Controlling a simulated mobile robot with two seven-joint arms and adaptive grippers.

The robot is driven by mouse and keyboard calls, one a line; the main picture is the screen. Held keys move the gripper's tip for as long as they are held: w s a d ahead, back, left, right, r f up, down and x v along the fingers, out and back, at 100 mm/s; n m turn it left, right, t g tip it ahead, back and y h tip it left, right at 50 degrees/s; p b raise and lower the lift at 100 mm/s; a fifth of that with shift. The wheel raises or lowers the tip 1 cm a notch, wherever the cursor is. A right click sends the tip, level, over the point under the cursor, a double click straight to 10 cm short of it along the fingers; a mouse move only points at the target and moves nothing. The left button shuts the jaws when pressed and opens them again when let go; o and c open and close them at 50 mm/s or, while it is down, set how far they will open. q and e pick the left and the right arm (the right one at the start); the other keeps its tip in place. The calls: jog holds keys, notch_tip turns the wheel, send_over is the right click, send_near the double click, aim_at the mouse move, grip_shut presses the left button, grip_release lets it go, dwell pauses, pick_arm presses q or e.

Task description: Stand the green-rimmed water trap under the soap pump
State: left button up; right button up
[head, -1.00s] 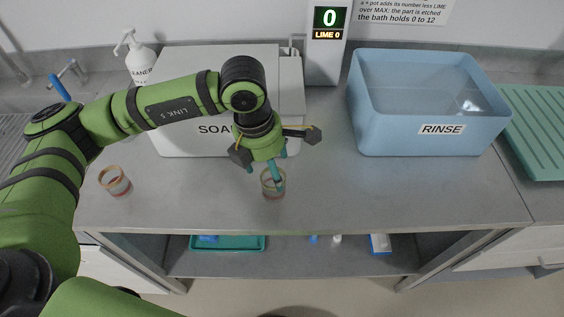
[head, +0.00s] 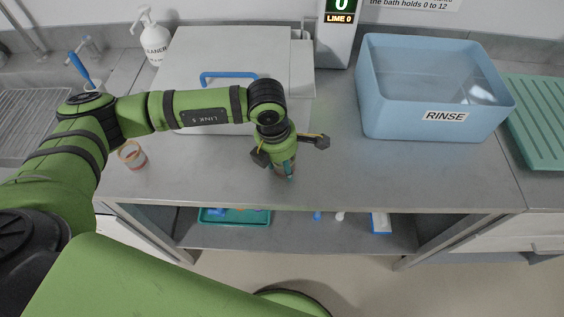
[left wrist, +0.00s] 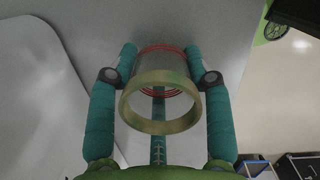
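The green-rimmed water trap (left wrist: 160,127) is a clear cup with an olive-green rim and red rings, between the fingers of my left gripper (left wrist: 160,52) in the left wrist view. The fingertips lie close along both sides of the cup; whether they press on it I cannot tell. In the head view my left gripper (head: 284,170) points down at the counter and largely hides the trap. A white pump bottle (head: 154,42), its label partly readable as "ANER", stands at the back left. My right gripper is not in view.
Another trap with a tan rim (head: 131,155) stands on the counter at left. A white lidded bath (head: 245,52) with a blue handle is behind my arm. A blue RINSE tub (head: 400,120) stands at right. The counter (head: 400,175) in front of the tub is clear.

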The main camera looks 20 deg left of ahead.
pick_arm(q)
jog(key=shift+c, duration=0.5)
jog(key=shift+r+b, duration=0.45)
jog(key=shift+r, duration=0.3)
jog(key=r, duration=0.1)
jog(key=r+b, duration=0.1)
jog(key=shift+d+r, duration=0.4)
jog(key=s+d+r+b, duration=0.1)
jog(key=d+r+b, duration=0.3)
jog(key=d, duration=0.6)
notch_tip(320, 180, up, 3)
jog(key=shift+s+d+f, duration=0.1)
jog(key=shift+s+d, duration=0.1)
jog(key=shift+d, duration=0.2)
jog(key=shift+a+f+m, duration=0.15)
jog(key=shift+a+m, duration=0.25)
jog(key=shift+m, duration=0.2)
jog(key=shift+s+a+f+m+g+y, duration=0.25)
jog(key=shift+s+a+f+m+g, duration=0.35)
jog(key=shift+a+m, duration=2.85)
jog(key=shift+s+a+f+m+g+y, duration=0.2)
jog(key=shift+s+a+f+m+g, duration=0.45)
jog(key=shift+a+m, duration=2.75)
jog(key=shift+s+a+f+m+g+y, duration=0.3)
jog(key=shift+a+f+m, duration=0.8)
jog(key=shift+m, duration=4.35)
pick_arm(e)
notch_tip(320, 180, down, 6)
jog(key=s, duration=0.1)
